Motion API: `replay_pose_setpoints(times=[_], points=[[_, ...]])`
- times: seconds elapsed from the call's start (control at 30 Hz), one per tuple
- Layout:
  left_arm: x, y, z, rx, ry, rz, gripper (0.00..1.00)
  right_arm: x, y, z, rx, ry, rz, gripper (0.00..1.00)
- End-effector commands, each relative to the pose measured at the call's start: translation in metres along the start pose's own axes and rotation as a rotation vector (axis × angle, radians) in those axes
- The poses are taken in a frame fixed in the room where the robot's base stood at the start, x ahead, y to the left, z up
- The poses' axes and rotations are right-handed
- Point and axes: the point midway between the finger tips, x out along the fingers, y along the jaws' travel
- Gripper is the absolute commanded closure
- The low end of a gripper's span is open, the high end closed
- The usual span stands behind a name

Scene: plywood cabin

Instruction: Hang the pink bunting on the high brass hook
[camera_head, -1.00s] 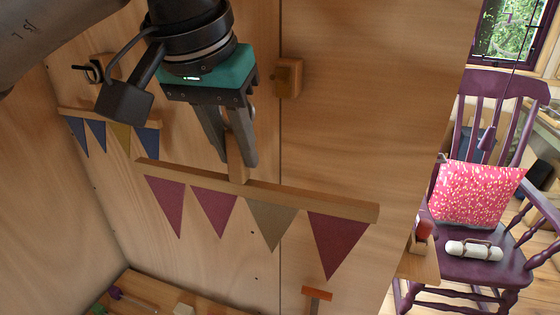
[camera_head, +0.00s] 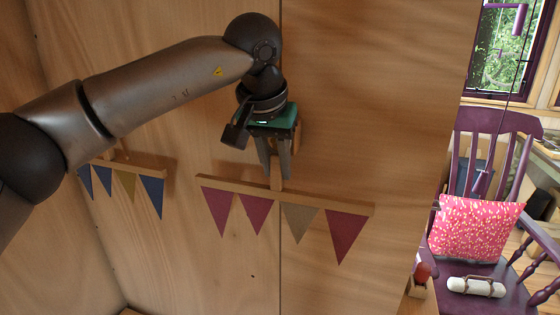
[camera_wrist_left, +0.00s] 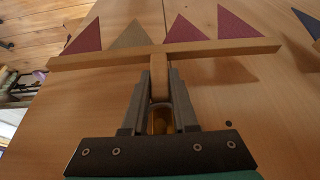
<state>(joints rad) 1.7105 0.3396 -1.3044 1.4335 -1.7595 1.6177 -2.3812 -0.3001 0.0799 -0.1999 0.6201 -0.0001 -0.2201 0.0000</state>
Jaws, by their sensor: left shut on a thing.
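The pink bunting (camera_head: 285,196) is a wooden bar with pink flags and one tan flag, held nearly level in front of the plywood wall. My left gripper (camera_head: 276,172) is shut on the wooden tab above its bar. In the left wrist view the bunting's bar (camera_wrist_left: 165,53) crosses beyond the fingertips (camera_wrist_left: 160,85), and a brass-coloured piece (camera_wrist_left: 160,121) shows between the fingers. I cannot tell whether that piece is the hook. The high brass hook is not clear in the head view; my wrist and gripper may hide it. My right gripper is out of view.
A blue bunting (camera_head: 135,170) with one ochre flag hangs on the wall to the left, partly behind my left arm. A purple rocking chair (camera_head: 500,122) with a pink cushion (camera_head: 472,229) stands at the right. The wall below the pink bunting is clear.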

Motion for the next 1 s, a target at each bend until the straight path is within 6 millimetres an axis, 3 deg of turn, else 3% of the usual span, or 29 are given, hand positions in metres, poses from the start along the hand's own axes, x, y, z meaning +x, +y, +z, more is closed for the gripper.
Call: replay_pose_setpoints(times=[0.17,0.33,0.77,0.8,1.0], points=[[0.006,0.001,-0.02,-0.001,-0.001,0.0,1.0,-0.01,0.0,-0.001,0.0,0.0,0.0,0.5],[0.016,0.0,-0.015,0.002,0.0,0.001,1.0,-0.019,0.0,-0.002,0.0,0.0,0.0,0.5],[0.022,0.0,-0.012,0.001,0.0,0.0,1.0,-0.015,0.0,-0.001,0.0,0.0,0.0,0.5],[0.023,0.0,-0.011,0.001,0.0,0.0,0.72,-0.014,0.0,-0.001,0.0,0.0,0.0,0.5],[0.022,0.0,-0.012,0.001,0.0,0.0,0.5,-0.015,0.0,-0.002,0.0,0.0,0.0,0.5]])
